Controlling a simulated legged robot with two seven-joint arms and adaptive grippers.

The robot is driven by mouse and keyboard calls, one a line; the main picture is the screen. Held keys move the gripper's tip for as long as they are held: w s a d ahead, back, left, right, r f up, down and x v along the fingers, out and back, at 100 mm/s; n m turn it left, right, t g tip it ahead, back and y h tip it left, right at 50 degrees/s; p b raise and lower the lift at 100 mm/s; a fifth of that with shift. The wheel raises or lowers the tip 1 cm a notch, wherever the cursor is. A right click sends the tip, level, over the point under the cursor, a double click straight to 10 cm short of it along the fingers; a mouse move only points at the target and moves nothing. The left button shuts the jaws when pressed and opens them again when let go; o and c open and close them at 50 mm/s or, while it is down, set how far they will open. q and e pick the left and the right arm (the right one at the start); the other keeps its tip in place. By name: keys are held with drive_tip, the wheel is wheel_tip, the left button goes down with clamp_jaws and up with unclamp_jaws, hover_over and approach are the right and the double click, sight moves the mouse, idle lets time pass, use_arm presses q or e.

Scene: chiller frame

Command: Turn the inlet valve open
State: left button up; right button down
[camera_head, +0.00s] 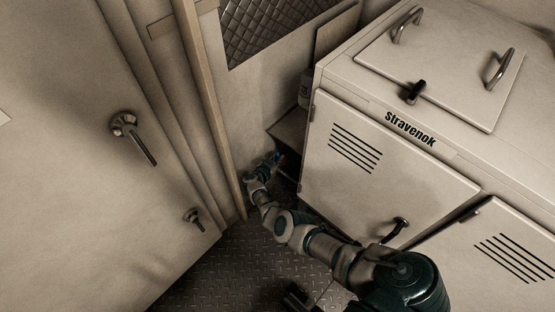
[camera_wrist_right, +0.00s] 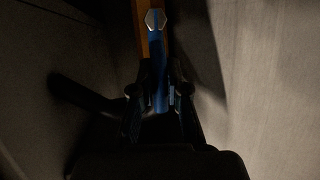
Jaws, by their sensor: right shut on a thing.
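The inlet valve's blue handle (camera_wrist_right: 158,75) shows in the right wrist view, with a hex nut (camera_wrist_right: 154,19) at its far end. My right gripper (camera_wrist_right: 162,98) is shut on this handle, one dark finger on each side. The handle lies roughly along an orange-brown pipe or bar (camera_wrist_right: 143,35) behind it. In the head view my right arm reaches down into the gap beside the white cabinet, and the gripper (camera_head: 268,165) is small there. Only a speck of blue (camera_head: 276,156) shows at it; the valve body is hidden. My left gripper is not in view.
The white "stravenok" cabinet (camera_head: 350,195) stands close on the right of my arm, with a black door handle (camera_head: 397,230). A wooden post (camera_head: 212,100) and a door with a lever handle (camera_head: 124,124) are on the left. Bare tread-plate floor (camera_head: 235,275) lies below.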

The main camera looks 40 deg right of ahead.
drive_tip(key=shift+w+d+r, duration=0.1)
drive_tip(key=shift+r, duration=0.05)
drive_tip(key=c, duration=1.4)
unclamp_jaws()
drive_tip(key=shift+o, duration=1.2)
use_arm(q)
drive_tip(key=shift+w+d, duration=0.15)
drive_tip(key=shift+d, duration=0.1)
use_arm(e)
drive_tip(key=shift+d+f, duration=0.1)
drive_tip(key=shift+f, duration=0.15)
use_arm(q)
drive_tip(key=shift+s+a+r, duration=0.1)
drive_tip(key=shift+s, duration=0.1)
use_arm(e)
drive_tip(key=v, duration=1.1)
drive_tip(key=shift+a, duration=0.45)
